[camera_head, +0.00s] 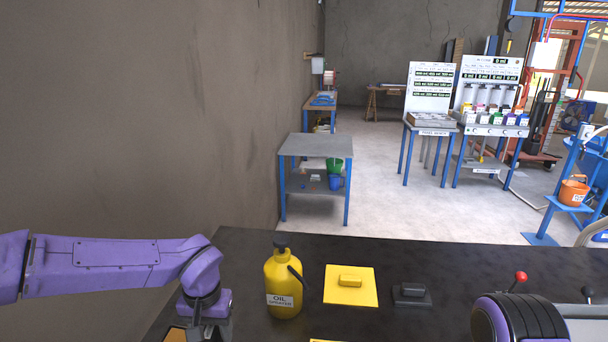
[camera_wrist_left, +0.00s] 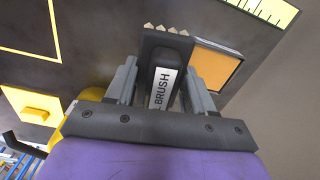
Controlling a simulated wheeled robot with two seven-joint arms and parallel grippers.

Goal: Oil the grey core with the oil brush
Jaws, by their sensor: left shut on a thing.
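My left gripper (camera_wrist_left: 161,88) is shut on the oil brush (camera_wrist_left: 160,85), a dark block with a white "BRUSH" label and pale bristle tips pointing up in the left wrist view. In the head view this gripper (camera_head: 203,328) is at the lower left edge of the dark table, and the brush is hard to make out there. A dark grey block on a flat base (camera_head: 411,293), likely the grey core, lies to the right of a yellow plate with a raised yellow block (camera_head: 350,283). The gripper is well apart from it. My right gripper is not in view.
A yellow oil sprayer bottle (camera_head: 284,287) stands between my left gripper and the yellow plate. An orange pad in a dark frame (camera_wrist_left: 214,68) is beside the brush. A red-knobbed lever (camera_head: 520,277) is at the right. The table's back strip (camera_head: 380,252) is bare.

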